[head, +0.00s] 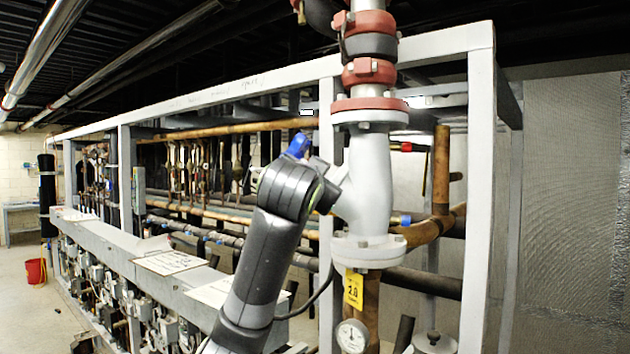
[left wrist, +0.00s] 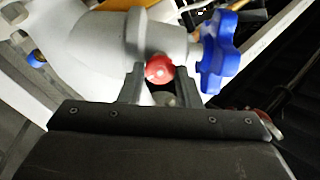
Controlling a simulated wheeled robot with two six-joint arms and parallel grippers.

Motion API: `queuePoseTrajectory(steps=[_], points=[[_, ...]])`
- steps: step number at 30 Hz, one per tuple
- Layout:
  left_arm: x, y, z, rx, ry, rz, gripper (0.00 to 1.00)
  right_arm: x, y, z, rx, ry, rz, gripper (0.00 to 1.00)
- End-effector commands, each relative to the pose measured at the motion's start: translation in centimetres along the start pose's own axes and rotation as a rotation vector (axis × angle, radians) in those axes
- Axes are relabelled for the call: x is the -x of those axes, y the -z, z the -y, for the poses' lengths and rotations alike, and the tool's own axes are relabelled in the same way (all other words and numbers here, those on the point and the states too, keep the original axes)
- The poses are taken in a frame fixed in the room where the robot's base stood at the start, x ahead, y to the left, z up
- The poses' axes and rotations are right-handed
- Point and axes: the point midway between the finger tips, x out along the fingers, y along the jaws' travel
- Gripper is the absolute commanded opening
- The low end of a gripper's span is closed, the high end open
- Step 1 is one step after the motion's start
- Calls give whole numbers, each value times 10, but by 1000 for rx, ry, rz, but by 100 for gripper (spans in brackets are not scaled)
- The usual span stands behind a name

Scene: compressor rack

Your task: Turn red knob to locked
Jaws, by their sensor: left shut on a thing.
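The red knob (left wrist: 159,68) is a small round knob beside a grey valve body (left wrist: 140,38) in the left wrist view. My left gripper (left wrist: 160,76) is shut on it, with one finger on each side. In the head view, my left arm hides the red knob and most of the gripper, in front of the grey valve body (head: 368,185). Any lock marking on the knob cannot be made out. My right gripper is in neither view.
A blue handwheel (left wrist: 217,52) sits close to the right finger; it also shows in the head view (head: 298,145). A grey frame post (head: 478,200) stands to the right of the valve. A yellow tag (head: 353,289) and a gauge (head: 352,336) are below it.

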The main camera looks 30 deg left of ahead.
Motion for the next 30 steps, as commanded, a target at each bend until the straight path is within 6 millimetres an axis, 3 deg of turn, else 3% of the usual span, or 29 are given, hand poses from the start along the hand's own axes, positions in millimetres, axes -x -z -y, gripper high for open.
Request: queuePoseTrajectory(steps=[14,15,19,30], points=[[0,0,0,-15,0,0,8,0,0,0,0,0,0,0],[0,0,0,-15,0,0,33,0,0,0,0,0,0,0],[0,0,0,-14,0,0,50,0,0,0,0,1,0,0],[-1,0,0,-13,0,0,52,1,0,3,-2,4,0,0]])
